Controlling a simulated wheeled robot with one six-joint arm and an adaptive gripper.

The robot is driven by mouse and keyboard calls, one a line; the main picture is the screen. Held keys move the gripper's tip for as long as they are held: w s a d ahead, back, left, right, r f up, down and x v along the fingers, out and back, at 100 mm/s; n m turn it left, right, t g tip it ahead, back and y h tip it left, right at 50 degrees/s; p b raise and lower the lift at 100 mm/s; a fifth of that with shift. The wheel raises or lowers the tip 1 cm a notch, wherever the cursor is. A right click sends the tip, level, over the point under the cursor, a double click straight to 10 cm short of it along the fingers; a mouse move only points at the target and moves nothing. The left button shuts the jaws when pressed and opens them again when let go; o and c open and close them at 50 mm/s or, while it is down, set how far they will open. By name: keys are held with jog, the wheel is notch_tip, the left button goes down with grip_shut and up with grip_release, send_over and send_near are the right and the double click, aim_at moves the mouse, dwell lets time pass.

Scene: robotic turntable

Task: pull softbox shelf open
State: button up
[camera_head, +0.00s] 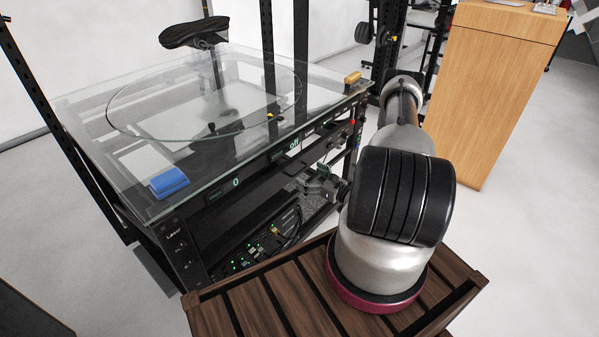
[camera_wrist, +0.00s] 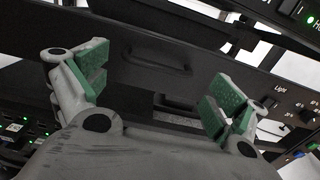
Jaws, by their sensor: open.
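The softbox shelf appears to be the dark front panel with a recessed pull handle (camera_wrist: 155,55) in the wrist view. In the head view, a dark shelf front (camera_head: 245,178) runs under the glass-topped turntable (camera_head: 90,97). My gripper (camera_wrist: 160,78) is open, its two green-padded fingers spread on either side of the handle. Nothing is between the fingers, and I cannot tell how far the handle is from the tips. In the head view, my gripper (camera_head: 318,186) is small and partly hidden by my arm, at the turntable's front side.
A control panel (camera_wrist: 275,100) marked "Light" lies right of the handle. A lower rack of electronics (camera_head: 265,245) has lit green lamps and cables. A blue block (camera_head: 169,182) sits on the glass corner. A wooden cabinet (camera_head: 490,90) stands behind right, with open floor beside it.

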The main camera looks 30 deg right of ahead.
aim_at(301, 170)
jog(key=shift+x, duration=2.2)
